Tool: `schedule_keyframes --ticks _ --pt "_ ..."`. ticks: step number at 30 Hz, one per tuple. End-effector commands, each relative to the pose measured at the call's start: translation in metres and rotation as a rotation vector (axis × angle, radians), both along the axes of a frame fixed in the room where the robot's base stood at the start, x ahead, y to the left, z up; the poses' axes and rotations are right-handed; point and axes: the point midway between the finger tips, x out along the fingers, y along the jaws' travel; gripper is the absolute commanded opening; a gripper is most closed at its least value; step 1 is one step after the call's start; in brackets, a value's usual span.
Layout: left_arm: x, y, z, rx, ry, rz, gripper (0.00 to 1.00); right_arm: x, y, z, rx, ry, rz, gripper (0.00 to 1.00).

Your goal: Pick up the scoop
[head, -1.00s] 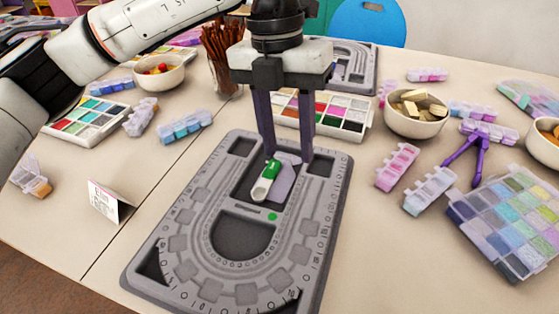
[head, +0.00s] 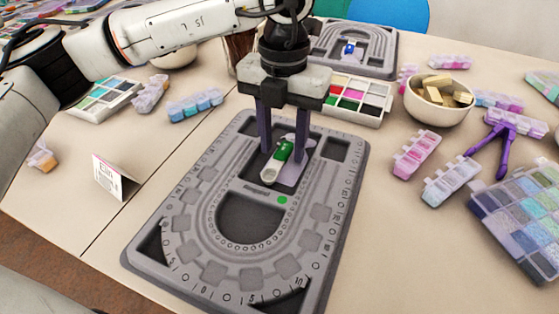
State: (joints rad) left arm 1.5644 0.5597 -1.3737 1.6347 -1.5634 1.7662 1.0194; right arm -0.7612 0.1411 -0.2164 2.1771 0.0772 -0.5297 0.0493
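A scoop (head: 271,172) with a green end and a whitish end lies in the upper middle recess of the near grey bead board (head: 181,200). A flat lavender piece (head: 292,170) lies beside it, partly covered by my finger. My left gripper (head: 282,155) points down over this recess. Its two purple fingers are spread apart, one on each side of the scoop's green end. I cannot tell whether they touch the scoop. A similar blue and white item (head: 349,47) lies on the far bead board (head: 386,58). My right gripper is not in view.
A paint-like palette (head: 366,120) stands behind the board. A bowl of blocks (head: 436,112), lidded bead boxes (head: 416,155) and a purple forked tool (head: 503,150) are on the right. A folded card (head: 113,178) stands left. Table beside the board is clear.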

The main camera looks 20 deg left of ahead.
Motion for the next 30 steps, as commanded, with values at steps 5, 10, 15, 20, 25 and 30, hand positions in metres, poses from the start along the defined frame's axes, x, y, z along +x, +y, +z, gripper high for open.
schedule_keyframes --ticks 5,10,15,20,25,30 --pt "0.0 0.0 -0.003 -0.001 -0.002 0.0 0.4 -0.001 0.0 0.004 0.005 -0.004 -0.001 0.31" --pt "0.0 0.0 -0.003 -0.001 -0.002 0.0 0.23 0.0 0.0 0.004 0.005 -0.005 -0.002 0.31" --pt "0.0 0.0 -0.003 -0.001 -0.002 0.0 0.0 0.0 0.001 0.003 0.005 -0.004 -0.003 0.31" --pt "0.0 0.0 -0.003 -0.002 -0.002 -0.001 0.0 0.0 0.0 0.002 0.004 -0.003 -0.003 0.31" --pt "0.0 -0.001 0.0 -0.002 -0.002 -0.001 0.0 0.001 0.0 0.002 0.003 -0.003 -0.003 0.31" --pt "0.001 -0.001 0.025 -0.003 -0.005 -0.001 0.0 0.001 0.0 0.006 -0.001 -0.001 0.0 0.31"
